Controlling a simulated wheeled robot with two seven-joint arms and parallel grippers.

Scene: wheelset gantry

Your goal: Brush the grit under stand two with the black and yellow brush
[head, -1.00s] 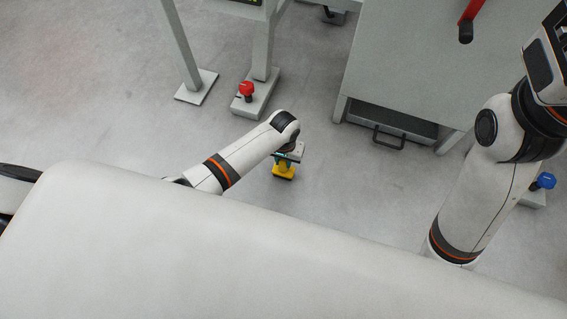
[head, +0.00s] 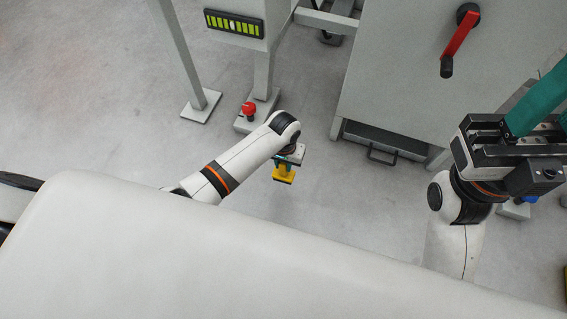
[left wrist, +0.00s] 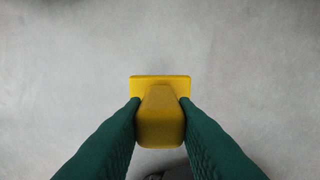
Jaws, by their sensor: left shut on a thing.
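The brush (head: 284,174) has a yellow handle and a wider yellow head. Its black part is hard to make out. My left gripper (head: 290,160) is shut on the handle and holds the brush upright, head down, over the grey floor. In the left wrist view the handle (left wrist: 160,118) sits between two green fingers (left wrist: 160,112), with the head beyond it. My right gripper (head: 535,105) is raised at the right edge, and its fingertips are cut off. I cannot see any grit, and no stand number is readable.
A grey post foot with a red knob (head: 249,110) stands beyond my left gripper. A blue knob (head: 529,199) is low at the right. A grey cabinet (head: 405,75) has a red lever (head: 459,42) and a low black handle (head: 381,155). Floor around the brush is clear.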

